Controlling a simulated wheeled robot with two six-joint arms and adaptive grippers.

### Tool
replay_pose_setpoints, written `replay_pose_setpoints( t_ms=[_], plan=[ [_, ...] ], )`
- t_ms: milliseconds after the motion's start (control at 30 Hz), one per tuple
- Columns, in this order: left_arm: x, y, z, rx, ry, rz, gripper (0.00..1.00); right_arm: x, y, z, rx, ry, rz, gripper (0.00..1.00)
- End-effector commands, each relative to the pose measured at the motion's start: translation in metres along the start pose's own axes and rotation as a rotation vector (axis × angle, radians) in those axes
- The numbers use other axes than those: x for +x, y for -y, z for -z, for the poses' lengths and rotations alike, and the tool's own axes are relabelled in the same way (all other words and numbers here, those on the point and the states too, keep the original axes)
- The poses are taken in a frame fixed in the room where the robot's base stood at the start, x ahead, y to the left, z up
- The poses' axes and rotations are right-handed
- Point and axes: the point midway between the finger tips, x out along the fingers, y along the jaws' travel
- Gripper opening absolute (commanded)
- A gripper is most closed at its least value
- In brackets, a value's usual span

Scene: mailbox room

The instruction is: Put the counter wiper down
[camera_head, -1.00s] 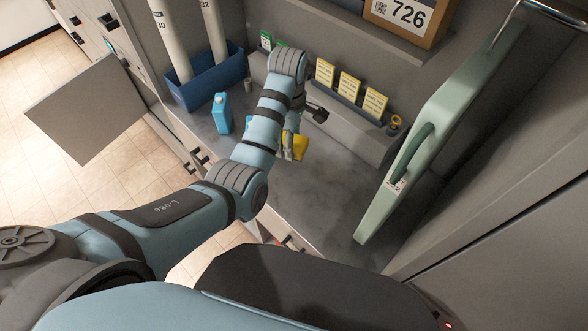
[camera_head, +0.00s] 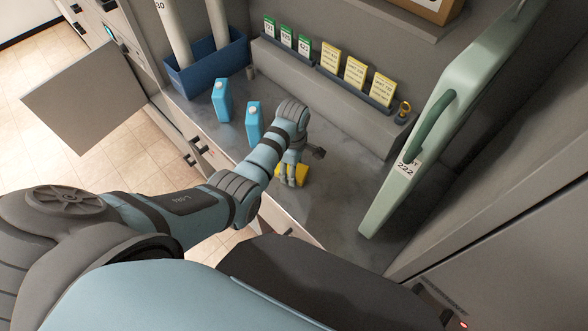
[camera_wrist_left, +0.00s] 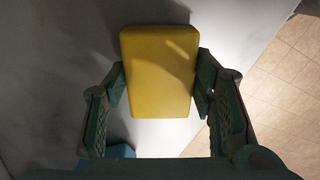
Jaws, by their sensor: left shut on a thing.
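The counter wiper is a yellow block (camera_head: 301,175), at the fingers of my left gripper (camera_head: 291,172) in the head view, low over the grey counter (camera_head: 345,192) near its front edge. In the left wrist view the yellow wiper (camera_wrist_left: 158,72) fills the space between the two green fingers of the left gripper (camera_wrist_left: 160,83), which is shut on its two sides. I cannot tell whether its underside touches the counter. My right gripper is not in view.
Two blue cartons (camera_head: 222,100) stand left of my arm, near a dark blue bin (camera_head: 207,70) with white tubes. A ledge (camera_head: 330,98) with green and yellow cards runs along the back. A pale green door (camera_head: 420,135) stands at the right. Counter right of the wiper is clear.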

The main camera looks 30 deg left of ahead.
Motion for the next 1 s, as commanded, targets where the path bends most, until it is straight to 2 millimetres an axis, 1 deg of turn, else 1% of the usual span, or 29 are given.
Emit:
replay_pose_setpoints(
  t_ms=[133, 167, 200, 267, 567, 667, 767, 900, 1000],
  plan=[
    [0.004, 0.000, 0.000, 0.000, 0.000, 0.000, 0.18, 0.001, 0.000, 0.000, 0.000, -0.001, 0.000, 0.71],
    [0.003, 0.000, 0.000, 0.000, 0.000, 0.000, 0.56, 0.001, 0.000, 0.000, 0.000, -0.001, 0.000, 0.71],
    [0.003, 0.000, 0.000, 0.000, 0.000, 0.000, 0.62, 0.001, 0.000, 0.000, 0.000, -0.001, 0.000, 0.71],
    [0.003, 0.000, 0.000, 0.000, 0.000, 0.000, 0.71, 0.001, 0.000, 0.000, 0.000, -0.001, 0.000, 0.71],
    [0.001, 0.000, 0.000, 0.000, 0.000, 0.000, 0.71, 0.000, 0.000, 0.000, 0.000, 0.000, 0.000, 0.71],
    [-0.009, 0.000, 0.000, 0.000, 0.000, 0.000, 0.71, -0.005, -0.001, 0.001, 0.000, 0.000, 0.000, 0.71],
    [-0.032, -0.001, 0.000, 0.000, 0.000, -0.002, 0.71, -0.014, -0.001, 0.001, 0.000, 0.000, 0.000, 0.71],
    [-0.073, -0.001, 0.000, 0.001, 0.000, -0.004, 0.71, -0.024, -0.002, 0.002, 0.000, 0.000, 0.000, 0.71],
    [-0.099, -0.002, 0.000, 0.001, 0.000, -0.004, 0.71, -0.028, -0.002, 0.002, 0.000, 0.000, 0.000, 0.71]
  ],
)
